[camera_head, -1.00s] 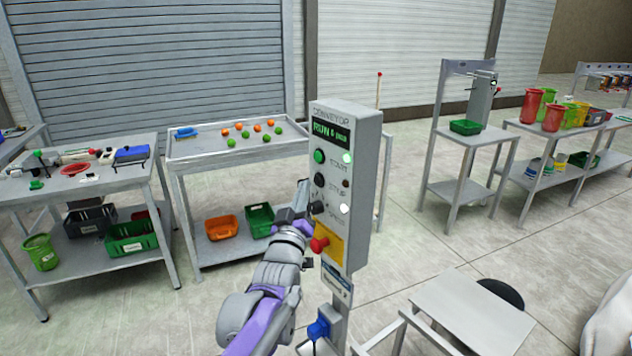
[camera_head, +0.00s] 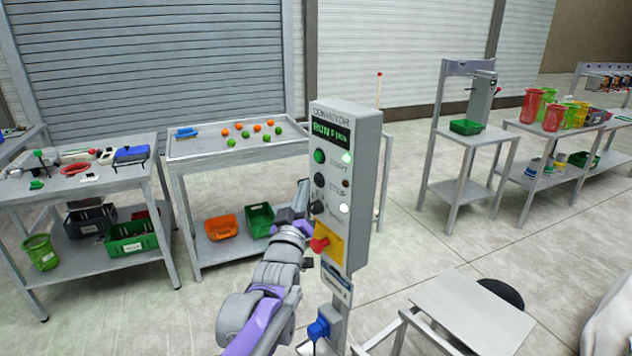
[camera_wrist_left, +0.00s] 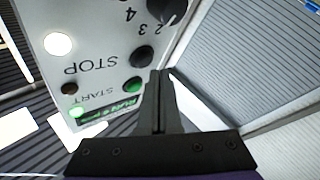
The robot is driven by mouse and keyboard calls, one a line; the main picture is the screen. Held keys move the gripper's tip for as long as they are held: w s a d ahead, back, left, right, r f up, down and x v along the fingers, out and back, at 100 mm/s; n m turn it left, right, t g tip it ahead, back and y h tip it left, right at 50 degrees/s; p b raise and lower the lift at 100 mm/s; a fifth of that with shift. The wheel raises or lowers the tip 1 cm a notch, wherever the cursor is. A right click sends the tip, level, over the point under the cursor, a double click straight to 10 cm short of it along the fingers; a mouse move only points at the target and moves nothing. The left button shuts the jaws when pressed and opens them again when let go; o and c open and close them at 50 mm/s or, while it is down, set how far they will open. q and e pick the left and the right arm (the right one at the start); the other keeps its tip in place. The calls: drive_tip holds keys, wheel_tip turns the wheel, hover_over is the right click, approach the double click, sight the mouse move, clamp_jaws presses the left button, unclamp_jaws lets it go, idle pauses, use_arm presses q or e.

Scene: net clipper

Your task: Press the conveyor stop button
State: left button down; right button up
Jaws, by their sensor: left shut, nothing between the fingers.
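The grey conveyor control box (camera_head: 362,135) stands upright on a post in the middle of the head view, and its green display (camera_head: 330,132) reads RUN. The black stop button (camera_head: 319,179) is below the green start button (camera_head: 319,157). In the wrist view the picture is upside down, and the stop button (camera_wrist_left: 141,57) sits by its STOP label, with the start button (camera_wrist_left: 132,85) next to it. My left gripper (camera_head: 302,190) is shut and empty. Its fingertips (camera_wrist_left: 160,74) are close to the stop button; I cannot tell whether they touch it. My right gripper is out of view.
A selector knob (camera_head: 317,207) and a red mushroom button (camera_head: 319,244) on a yellow plate lie below the stop button, close to my left gripper. A table (camera_head: 210,149) with orange and green balls stands behind left. A low grey surface (camera_head: 470,315) is at front right.

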use_arm(q)
drive_tip(key=shift+d, duration=0.1)
idle(0.6)
drive_tip(key=shift+w+d, duration=0.25)
drive_tip(key=shift+w+d, duration=0.2)
drive_tip(key=shift+d, duration=0.2)
idle(0.7)
drive_tip(key=shift+a, duration=0.1)
drive_tip(key=shift+s+a+p, duration=0.3)
drive_tip(key=shift+s+a, duration=0.15)
drive_tip(key=shift+a, duration=0.2)
drive_tip(key=shift+a, duration=0.1)
drive_tip(key=s+a, duration=0.1)
drive_tip(key=a, duration=0.1)
drive_tip(key=s+a, duration=0.1)
drive_tip(key=a, duration=0.1)
drive_tip(key=shift+s, duration=0.3)
idle(0.6)
